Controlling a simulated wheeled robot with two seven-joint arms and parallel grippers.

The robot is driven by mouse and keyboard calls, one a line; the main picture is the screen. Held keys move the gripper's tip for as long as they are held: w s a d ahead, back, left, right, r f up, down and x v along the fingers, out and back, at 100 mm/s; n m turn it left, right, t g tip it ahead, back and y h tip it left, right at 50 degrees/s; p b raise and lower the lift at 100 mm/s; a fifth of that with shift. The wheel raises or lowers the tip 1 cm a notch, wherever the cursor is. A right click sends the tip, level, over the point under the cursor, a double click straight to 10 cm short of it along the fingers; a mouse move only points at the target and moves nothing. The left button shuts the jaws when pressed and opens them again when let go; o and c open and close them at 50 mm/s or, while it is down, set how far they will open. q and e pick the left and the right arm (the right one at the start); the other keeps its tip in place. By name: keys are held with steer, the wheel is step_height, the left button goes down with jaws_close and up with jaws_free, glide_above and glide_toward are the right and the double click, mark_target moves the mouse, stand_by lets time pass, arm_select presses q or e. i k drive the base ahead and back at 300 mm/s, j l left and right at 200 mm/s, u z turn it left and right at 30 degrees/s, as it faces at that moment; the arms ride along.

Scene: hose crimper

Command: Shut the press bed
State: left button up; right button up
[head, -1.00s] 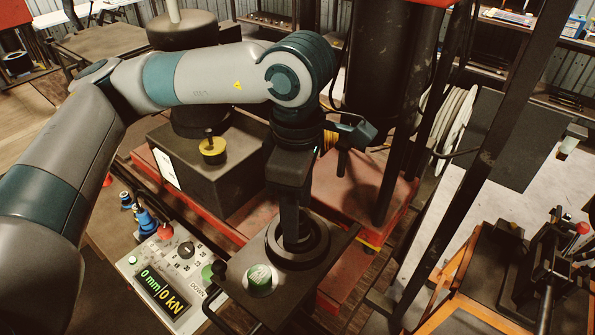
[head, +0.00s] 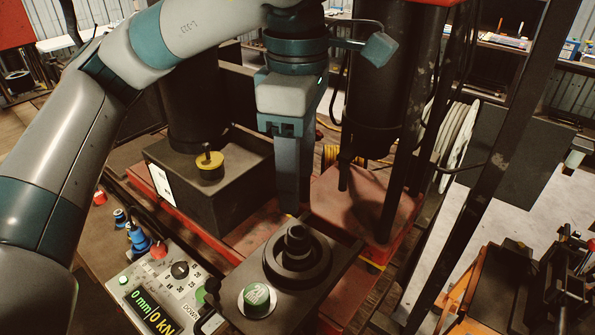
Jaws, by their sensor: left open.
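The press bed, a dark plate (head: 330,285), sticks out toward the front from the red press frame. A round stepped black die with a short post (head: 297,252) stands on it. A green-topped cylinder (head: 258,298) sits near its front corner. A black bar handle (head: 206,318) shows at its front left edge, partly cut off by the picture. My left gripper (head: 293,205) is open and empty. It points down just behind the die, at the plate's far side; I cannot tell whether its fingertips touch anything. My right gripper is not in view.
A control panel (head: 165,285) with a green display and knobs stands left of the bed. A dark box (head: 215,185) with a yellow cap is behind it. A black column (head: 380,120) and slanted posts rise behind and right. A dark tool bench (head: 510,285) is at right.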

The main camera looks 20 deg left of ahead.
mark_target(294, 295)
steer(key=u, duration=1.1)
steer(key=k, duration=0.5)
